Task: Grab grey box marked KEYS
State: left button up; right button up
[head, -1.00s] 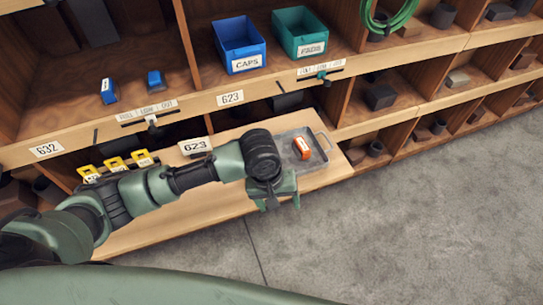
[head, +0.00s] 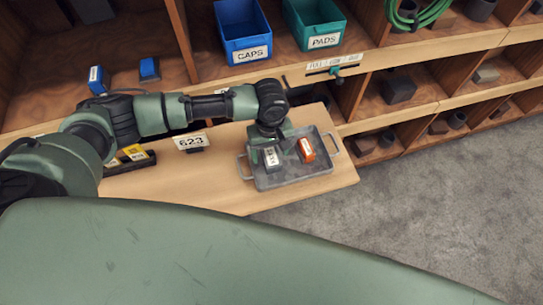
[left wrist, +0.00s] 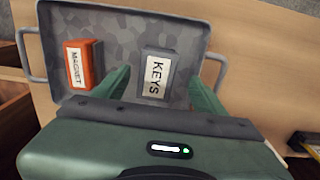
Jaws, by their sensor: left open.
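The grey box marked KEYS (left wrist: 156,75) lies in a grey metal tray (left wrist: 110,14) in the left wrist view. It also shows in the head view (head: 271,157), partly hidden by my gripper. My left gripper (left wrist: 159,82) is open, with one finger on each side of the box. It sits over the tray (head: 322,165) in the head view. I cannot tell whether the fingers touch the box. My right gripper is not in view.
Blue CAPS (head: 243,32) and teal PADS (head: 314,25) bins stand above.

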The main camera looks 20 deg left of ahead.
aim_at(271, 156)
pick_arm(q)
jog(key=f, duration=0.3)
jog(key=shift+w+p, duration=0.3)
jog(key=shift+p, duration=0.05)
jog(key=shift+f, duration=0.6)
jog(key=c, duration=1.3)
grip_shut()
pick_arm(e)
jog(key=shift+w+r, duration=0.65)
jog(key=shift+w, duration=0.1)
pick_arm(q)
jog(key=shift+w+r, duration=0.1)
